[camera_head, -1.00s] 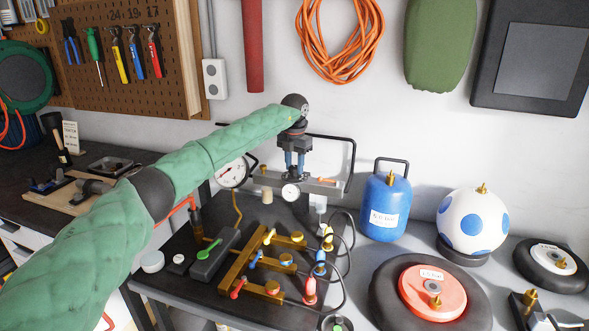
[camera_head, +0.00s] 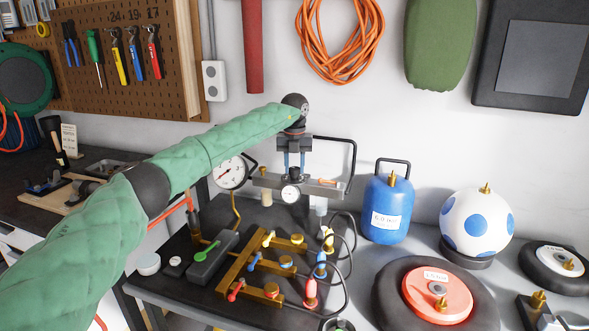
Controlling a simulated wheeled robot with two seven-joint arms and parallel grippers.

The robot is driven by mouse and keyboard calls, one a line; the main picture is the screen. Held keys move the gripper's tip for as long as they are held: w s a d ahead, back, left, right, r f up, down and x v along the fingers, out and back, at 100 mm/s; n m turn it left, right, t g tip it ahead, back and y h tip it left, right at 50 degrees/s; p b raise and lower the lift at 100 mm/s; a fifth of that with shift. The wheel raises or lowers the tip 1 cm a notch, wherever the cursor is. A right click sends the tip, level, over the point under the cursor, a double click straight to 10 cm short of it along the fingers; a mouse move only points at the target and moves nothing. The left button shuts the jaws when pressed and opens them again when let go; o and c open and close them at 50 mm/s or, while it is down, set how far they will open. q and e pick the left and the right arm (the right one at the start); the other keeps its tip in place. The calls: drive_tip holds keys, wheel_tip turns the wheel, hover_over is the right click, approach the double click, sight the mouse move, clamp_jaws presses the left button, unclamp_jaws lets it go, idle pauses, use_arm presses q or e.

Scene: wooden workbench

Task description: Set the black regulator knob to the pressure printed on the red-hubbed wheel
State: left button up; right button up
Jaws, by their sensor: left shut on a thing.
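My left gripper (camera_head: 294,162) reaches down from the green-sleeved arm onto the regulator bar (camera_head: 325,189) at the back of the bench. Its fingers are shut around the black regulator knob, which they mostly hide. A small round gauge (camera_head: 290,194) sits on the front of the regulator; its reading is too small to tell. The red-hubbed wheel (camera_head: 463,303) lies flat at the front right, with a black tyre and a white label (camera_head: 435,275) whose print I cannot read surely. My right gripper is not in view.
A larger white gauge (camera_head: 231,172) stands left of the regulator. A brass manifold (camera_head: 239,270) with coloured levers and black hoses lies in front. A blue tank (camera_head: 383,190), a spotted ball (camera_head: 492,215) and another wheel (camera_head: 540,272) stand right.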

use_arm(q)
drive_tip(key=shift+n, duration=0.4)
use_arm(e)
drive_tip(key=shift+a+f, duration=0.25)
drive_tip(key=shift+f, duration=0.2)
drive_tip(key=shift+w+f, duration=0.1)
use_arm(q)
drive_tip(key=shift+r, duration=0.1)
drive_tip(key=o, duration=1)
drive_tip(key=shift+c, duration=0.2)
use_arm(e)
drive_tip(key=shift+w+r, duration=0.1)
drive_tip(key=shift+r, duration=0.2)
